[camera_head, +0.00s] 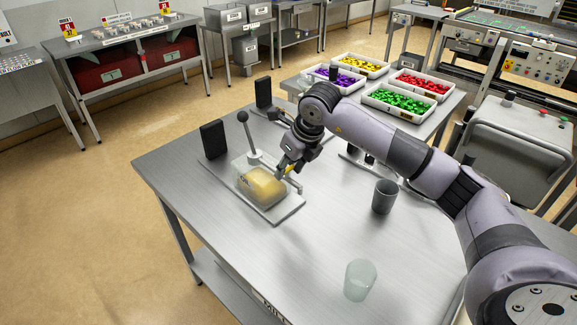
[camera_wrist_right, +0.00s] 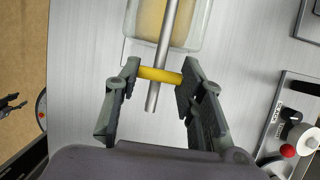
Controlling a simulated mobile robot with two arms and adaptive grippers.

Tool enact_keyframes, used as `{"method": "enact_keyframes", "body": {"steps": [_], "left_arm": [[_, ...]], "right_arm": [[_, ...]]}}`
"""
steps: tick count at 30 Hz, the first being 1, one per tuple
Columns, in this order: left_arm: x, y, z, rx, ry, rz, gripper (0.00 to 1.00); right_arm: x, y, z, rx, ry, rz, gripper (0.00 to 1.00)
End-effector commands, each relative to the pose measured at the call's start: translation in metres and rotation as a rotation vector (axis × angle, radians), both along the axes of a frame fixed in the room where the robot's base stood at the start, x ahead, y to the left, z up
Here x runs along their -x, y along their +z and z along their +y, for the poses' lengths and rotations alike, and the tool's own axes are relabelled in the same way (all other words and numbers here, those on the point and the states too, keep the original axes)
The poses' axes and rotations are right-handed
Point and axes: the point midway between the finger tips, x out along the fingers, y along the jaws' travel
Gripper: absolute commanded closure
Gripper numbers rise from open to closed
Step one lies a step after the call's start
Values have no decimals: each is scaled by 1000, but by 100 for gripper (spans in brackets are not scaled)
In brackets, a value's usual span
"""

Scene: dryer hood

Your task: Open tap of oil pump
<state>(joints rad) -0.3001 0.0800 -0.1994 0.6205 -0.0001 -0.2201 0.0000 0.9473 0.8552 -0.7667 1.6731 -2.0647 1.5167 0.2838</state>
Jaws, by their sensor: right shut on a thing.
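The oil pump stands on the steel table, with a clear tank (camera_head: 262,186) of yellow oil, a lever with a round dark knob (camera_head: 242,116) and a base plate (camera_head: 287,209). Its metal spout pipe (camera_wrist_right: 153,97) shows in the right wrist view, with the yellow tap handle (camera_wrist_right: 160,75) lying across it. My right gripper (camera_head: 287,167) is at the tank's right side in the head view. In the wrist view its two fingers (camera_wrist_right: 159,73) are at the two ends of the yellow handle and grip it. My left gripper is not in view.
A grey cup (camera_head: 384,196) and a clear glass (camera_head: 360,280) stand on the table to the right and front. A black upright block (camera_head: 213,139) stands behind the pump. Trays of coloured pieces (camera_head: 402,103) sit on the table behind.

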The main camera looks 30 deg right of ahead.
Motion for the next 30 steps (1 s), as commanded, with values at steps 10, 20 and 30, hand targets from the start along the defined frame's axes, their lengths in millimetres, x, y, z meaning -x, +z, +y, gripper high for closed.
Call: {"method": "enact_keyframes", "body": {"steps": [10, 20, 30], "left_arm": [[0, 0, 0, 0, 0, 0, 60], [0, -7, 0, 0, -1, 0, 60], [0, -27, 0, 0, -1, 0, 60]], "right_arm": [[0, 0, 0, 0, 0, 0, 92], [0, -1, -1, -1, 62, -1, 92], [-2, -2, -3, -1, 314, -2, 92]]}}
